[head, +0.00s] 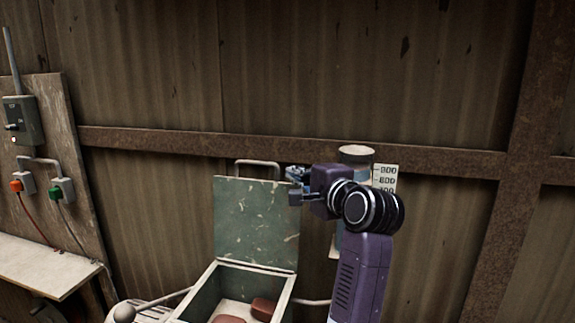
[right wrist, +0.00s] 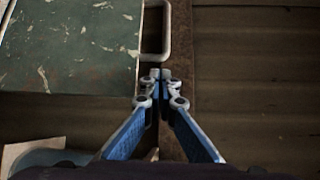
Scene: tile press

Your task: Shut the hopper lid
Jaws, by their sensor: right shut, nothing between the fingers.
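The hopper lid (head: 256,225) is a worn green panel standing upright, open, at the back of the hopper. A pale bar handle (head: 258,163) sticks up from its top edge. The open hopper box (head: 200,290) shows below it. My right gripper (head: 293,178) is shut and empty beside the lid's upper right corner. In the right wrist view the lid (right wrist: 70,45) fills the upper left, and the closed fingertips (right wrist: 160,76) are close to the handle (right wrist: 163,45); I cannot tell whether they touch. My left gripper is not in view.
Reddish-brown pieces (head: 263,307) lie in the hopper. A cylinder (head: 356,152) with a numbered scale (head: 386,177) stands behind my right arm. A ball-ended lever (head: 123,312) is at lower left. A corrugated wall (head: 150,60) with a rusty beam closes off the back.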

